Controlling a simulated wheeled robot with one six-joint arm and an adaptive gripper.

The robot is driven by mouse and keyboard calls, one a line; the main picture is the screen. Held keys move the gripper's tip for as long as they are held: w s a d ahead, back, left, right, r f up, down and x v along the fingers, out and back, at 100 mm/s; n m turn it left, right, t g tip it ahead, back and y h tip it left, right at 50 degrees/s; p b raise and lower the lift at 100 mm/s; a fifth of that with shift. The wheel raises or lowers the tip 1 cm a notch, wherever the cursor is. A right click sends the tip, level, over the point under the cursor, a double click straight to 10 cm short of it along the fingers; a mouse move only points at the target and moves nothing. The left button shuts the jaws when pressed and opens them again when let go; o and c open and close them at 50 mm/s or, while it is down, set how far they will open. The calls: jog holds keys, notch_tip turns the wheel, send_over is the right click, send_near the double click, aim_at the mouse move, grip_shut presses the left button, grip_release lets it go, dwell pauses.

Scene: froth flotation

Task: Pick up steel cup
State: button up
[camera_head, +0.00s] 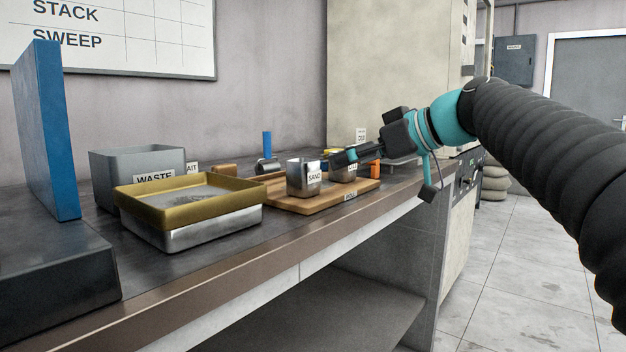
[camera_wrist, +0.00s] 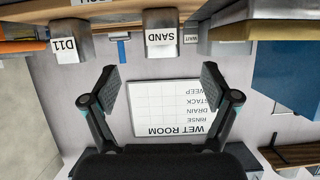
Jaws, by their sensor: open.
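A square steel cup labelled SAND (camera_head: 302,180) stands upright on a wooden board (camera_head: 322,201). A second steel cup (camera_head: 343,174) stands to its right, partly hidden by my gripper (camera_head: 345,158). The wrist view is upside down. In it the SAND cup (camera_wrist: 160,42) is ahead, roughly between the fingers of my gripper (camera_wrist: 160,72), and a steel cup labelled D11 (camera_wrist: 74,47) is at the left. My gripper is open and empty, pointing left across the board. I cannot tell whether its fingers touch a cup.
Left of the board stand a brass-rimmed steel pan (camera_head: 190,215), a grey WASTE bin (camera_head: 130,168) and a tall blue panel (camera_head: 46,130). A blue-handled item (camera_head: 267,150) is behind the cups.

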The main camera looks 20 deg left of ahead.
aim_at(315, 168)
jog(key=x, duration=0.8)
jog(key=shift+w+a+r, duration=0.1)
jog(key=shift+a+r, duration=0.15)
jog(key=shift+a, duration=0.25)
jog(key=shift+r+p+x, duration=0.15)
jog(key=shift+p+x, duration=0.1)
jog(key=shift+x, duration=1.1)
jog(key=shift+r+p+x, duration=0.15)
jog(key=shift+p+x, duration=0.1)
jog(key=shift+x, duration=1.05)
jog(key=shift+a, duration=0.15)
jog(key=c, duration=1.2)
